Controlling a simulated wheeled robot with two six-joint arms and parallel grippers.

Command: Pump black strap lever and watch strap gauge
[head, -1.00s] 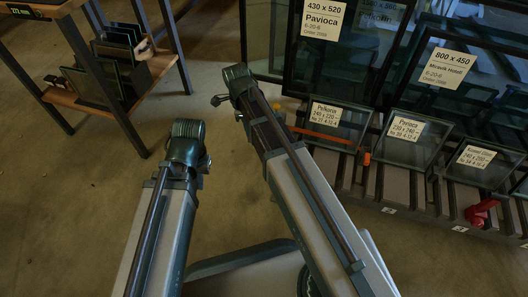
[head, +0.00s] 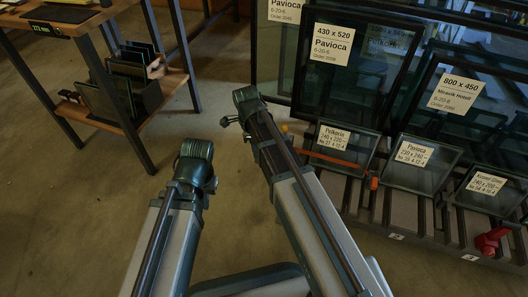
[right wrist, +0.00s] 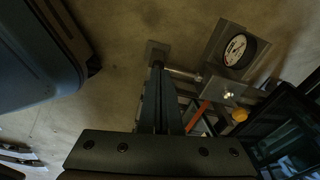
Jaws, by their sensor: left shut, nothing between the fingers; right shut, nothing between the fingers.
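In the right wrist view a round gauge (right wrist: 237,50) with a pale dial sits on a grey plate. Below it are a block with a yellow knob (right wrist: 239,114) and an orange strap (right wrist: 197,115). The strap (head: 330,158) crosses the lower panes in the head view. A metal rod (right wrist: 183,74) runs left from the block toward my fingertips; I cannot tell whether it belongs to the black lever. My right gripper (right wrist: 158,68) is shut, close to the rod's left end; contact is unclear. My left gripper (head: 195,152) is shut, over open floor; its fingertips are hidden.
Framed glass panes (head: 355,65) with paper labels lean on the slatted rack (head: 400,215) at right. A red clamp-like part (head: 490,241) is on its lower edge. A wooden shelf stand (head: 110,75) is at upper left. Bare floor (head: 80,220) lies left of my arms.

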